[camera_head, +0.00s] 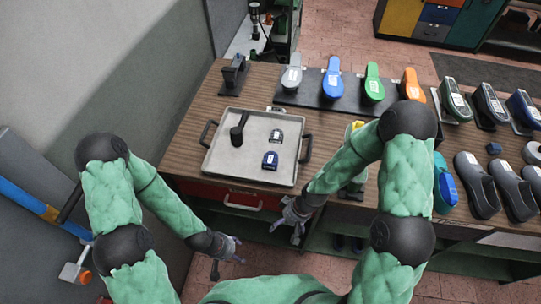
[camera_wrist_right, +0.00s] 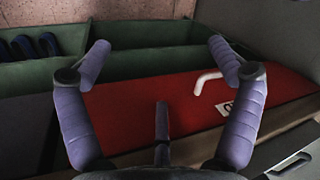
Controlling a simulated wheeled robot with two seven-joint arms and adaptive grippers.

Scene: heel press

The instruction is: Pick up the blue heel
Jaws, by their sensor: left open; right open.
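The blue heel (camera_head: 270,161) is a small dark blue piece with a white label. It lies in the lower right part of a grey tray (camera_head: 222,170) on the wooden workbench, in the head view. A similar dark heel (camera_head: 277,136) lies just behind it. My left gripper (camera_head: 232,252) is open and low in front of the bench, below and left of the tray. My right gripper (camera_head: 287,222) is open in front of the bench edge, below the tray. Its spread purple fingers (camera_wrist_right: 160,52) show nothing between them in the right wrist view. The heel is not in that view.
A black hammer-like tool (camera_head: 238,130) stands in the tray's left part. Colored shoe lasts, including a blue one (camera_head: 332,80), stand on a black rack behind. Dark shoes (camera_head: 477,185) fill the bench's right side. A red drawer (camera_wrist_right: 190,105) with a white handle is under the bench.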

